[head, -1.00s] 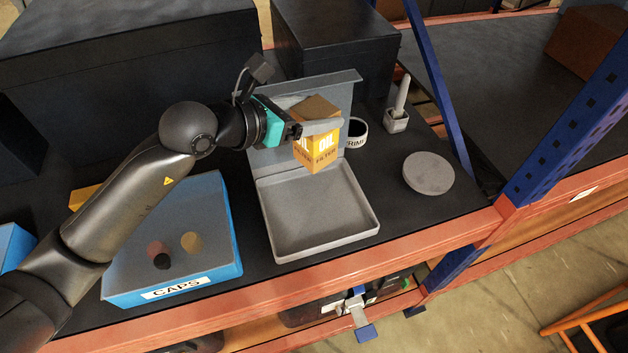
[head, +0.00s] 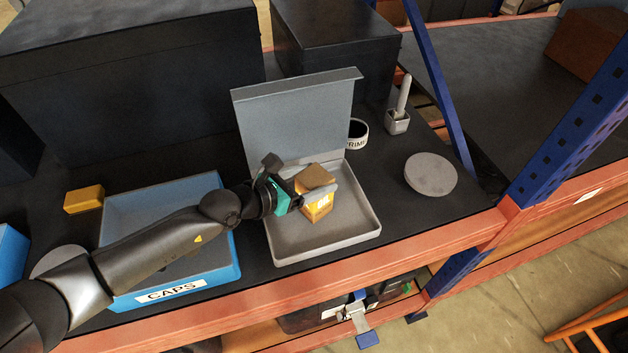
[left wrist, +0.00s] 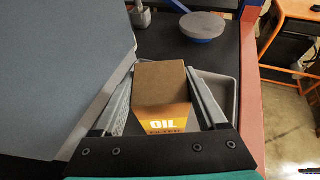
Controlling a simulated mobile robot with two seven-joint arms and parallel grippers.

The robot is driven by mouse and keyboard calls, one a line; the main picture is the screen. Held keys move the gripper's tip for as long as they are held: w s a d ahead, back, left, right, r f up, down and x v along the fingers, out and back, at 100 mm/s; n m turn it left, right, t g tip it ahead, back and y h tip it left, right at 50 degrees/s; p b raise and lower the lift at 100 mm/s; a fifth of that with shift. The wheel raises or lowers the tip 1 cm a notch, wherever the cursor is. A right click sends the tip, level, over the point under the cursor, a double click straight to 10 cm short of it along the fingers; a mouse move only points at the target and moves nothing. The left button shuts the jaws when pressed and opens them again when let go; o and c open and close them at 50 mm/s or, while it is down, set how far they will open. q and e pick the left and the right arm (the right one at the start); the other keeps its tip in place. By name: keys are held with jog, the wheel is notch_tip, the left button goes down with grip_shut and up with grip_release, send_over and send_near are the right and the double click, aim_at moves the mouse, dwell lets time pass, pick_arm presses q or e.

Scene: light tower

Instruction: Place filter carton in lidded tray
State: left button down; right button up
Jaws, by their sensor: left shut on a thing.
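The orange and brown filter carton (head: 316,192) is in the grip of my left gripper (head: 318,196), inside the outline of the grey lidded tray (head: 330,242). The tray's lid (head: 297,112) stands open at the back. In the left wrist view the carton (left wrist: 162,90) sits between both fingers (left wrist: 160,105), its "OIL" label facing the gripper. The tray rim (left wrist: 222,92) shows beside it. I cannot tell whether the carton's base touches the tray floor. My right gripper is not in view.
The blue CAPS bin (head: 228,262) stands left of the tray, under my left arm. A yellow block (head: 84,199) lies behind it. A PRIME cup (head: 357,133), a holder with a white handle (head: 397,120) and a grey disc (head: 431,174) are to the right. Dark boxes (head: 333,45) stand behind.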

pick_arm(q)
jog(key=shift+f, duration=0.1)
jog(key=shift+c, duration=1.9)
grip_release()
jog(key=shift+f, duration=0.15)
jog(key=o, duration=0.4)
jog(key=shift+r, duration=0.3)
jog(key=v, duration=1.2)
jog(key=shift+p, duration=0.3)
